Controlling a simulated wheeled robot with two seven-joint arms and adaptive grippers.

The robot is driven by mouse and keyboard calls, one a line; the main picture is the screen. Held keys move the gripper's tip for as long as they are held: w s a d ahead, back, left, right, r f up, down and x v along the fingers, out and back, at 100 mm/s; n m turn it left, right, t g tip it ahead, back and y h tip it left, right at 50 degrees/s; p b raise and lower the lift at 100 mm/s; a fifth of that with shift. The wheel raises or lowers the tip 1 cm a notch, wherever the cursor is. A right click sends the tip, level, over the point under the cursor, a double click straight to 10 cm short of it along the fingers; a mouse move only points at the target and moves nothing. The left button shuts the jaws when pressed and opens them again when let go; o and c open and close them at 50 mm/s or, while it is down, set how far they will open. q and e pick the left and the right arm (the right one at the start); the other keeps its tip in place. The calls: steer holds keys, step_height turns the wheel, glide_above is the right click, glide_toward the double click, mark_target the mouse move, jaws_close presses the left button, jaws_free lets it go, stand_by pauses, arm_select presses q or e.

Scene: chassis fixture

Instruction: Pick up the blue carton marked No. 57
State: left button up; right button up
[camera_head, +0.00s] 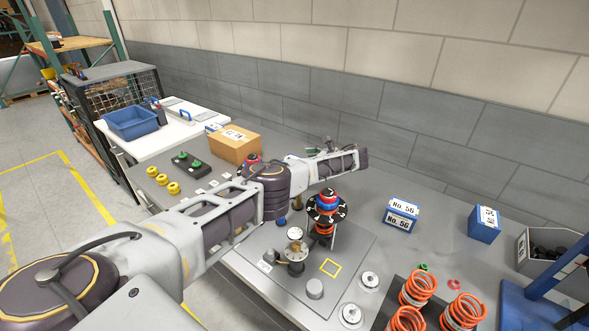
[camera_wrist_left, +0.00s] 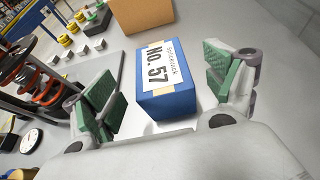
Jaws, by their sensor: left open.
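The blue carton marked No. 57 (camera_wrist_left: 170,103) shows in the left wrist view, with a white label on its top. It lies between the green-padded fingers of my left gripper (camera_wrist_left: 164,82), which is open. A gap shows on each side between the carton and the pads. In the head view my left gripper (camera_head: 318,149) is small and partly hidden by my own arm near the wall, and I cannot make out this carton there. My right gripper is not in view.
A brown box (camera_head: 234,145) stands left of my wrist. Blue cartons marked No. 56 (camera_head: 401,214) and another blue carton (camera_head: 484,224) stand to the right. A spring assembly (camera_head: 326,207) stands in front of my arm. Orange springs (camera_head: 464,311) stand at the front.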

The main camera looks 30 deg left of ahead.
arm_select(q)
steer(key=b+x, duration=0.1)
steer(key=x, duration=0.2)
steer(key=shift+a+f+b, duration=0.3)
steer(key=shift+a+b, duration=0.05)
steer(key=shift+a, duration=0.25)
steer(key=shift+a+f, duration=0.1)
steer(key=shift+a, duration=0.3)
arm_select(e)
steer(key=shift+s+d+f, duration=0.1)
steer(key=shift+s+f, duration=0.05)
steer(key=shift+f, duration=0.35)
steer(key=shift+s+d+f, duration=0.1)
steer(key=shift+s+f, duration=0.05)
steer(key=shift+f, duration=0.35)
arm_select(q)
steer(key=c, duration=1.2)
steer(key=shift+c, duration=0.2)
